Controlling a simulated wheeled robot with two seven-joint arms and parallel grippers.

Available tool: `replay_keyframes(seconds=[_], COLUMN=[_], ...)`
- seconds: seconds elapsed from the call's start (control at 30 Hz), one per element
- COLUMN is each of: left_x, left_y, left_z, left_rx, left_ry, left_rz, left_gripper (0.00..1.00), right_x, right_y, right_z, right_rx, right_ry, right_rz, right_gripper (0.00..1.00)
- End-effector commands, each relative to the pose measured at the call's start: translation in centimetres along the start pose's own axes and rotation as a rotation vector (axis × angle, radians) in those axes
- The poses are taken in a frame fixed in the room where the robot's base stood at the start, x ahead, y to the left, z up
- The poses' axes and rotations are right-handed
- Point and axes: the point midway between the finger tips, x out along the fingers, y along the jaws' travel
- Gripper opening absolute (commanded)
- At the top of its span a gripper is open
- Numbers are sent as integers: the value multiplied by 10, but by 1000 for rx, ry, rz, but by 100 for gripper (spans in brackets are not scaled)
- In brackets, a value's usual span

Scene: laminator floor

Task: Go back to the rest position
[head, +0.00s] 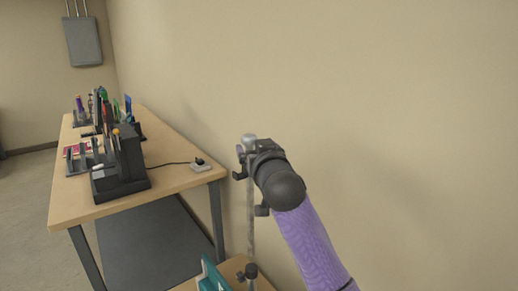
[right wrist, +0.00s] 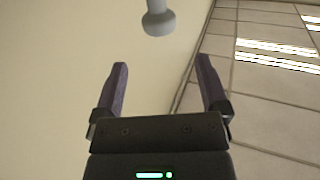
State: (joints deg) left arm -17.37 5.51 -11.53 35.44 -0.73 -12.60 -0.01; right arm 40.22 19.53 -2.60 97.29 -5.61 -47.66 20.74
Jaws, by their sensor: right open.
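My right gripper (right wrist: 162,62) is open in the right wrist view, with its two dark fingers apart and nothing between them. Pale wall and a tiled ceiling show beyond the fingers. In the head view an arm in a purple sleeve comes in from the lower right and ends in a dark rounded joint and dark end parts. These lie in front of the wall, beside or overlapping a grey upright rod (head: 250,235); whether they touch cannot be told. My left gripper is not in view.
A wooden workbench (head: 180,178) stands at the left with a dark holder (head: 118,165), several tools and a small corded device (head: 201,165). A teal item (head: 212,275) shows at the bottom edge. A grey knob (right wrist: 158,20) is above my fingers. Wall fills the right.

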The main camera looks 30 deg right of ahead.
Motion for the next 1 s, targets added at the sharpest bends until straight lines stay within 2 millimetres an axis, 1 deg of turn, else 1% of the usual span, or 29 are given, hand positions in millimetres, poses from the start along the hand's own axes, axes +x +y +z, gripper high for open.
replay_keyframes(seconds=[0.1,0.17,0.57,0.63,0.67,0.73,0.77,0.8,0.87,0.9,0.97,1.0], left_x=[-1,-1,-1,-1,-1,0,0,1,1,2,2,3], left_y=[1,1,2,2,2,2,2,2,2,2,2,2], left_z=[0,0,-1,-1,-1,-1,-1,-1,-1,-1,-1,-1], left_rx=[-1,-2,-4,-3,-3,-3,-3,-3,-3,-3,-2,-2], left_ry=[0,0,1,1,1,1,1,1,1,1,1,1], left_rz=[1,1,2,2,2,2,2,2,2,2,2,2], left_gripper=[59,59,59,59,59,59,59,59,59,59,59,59], right_x=[-10,-12,-13,-12,-11,-7,-6,-6,-12,-19,-34,-47], right_y=[0,0,0,-1,-1,-4,-6,-8,-12,-13,-14,-14], right_z=[0,-1,0,5,13,48,70,104,159,195,247,280], right_rx=[1,1,1,-3,-7,-29,-44,-64,-96,-117,-147,-166], right_ry=[1,2,2,-10,-26,-93,-135,-198,-299,-363,-459,-520], right_rz=[0,0,0,-2,-3,-13,-19,-30,-49,-61,-81,-95], right_gripper=[94,94,94,94,94,94,94,94,94,94,94,94])
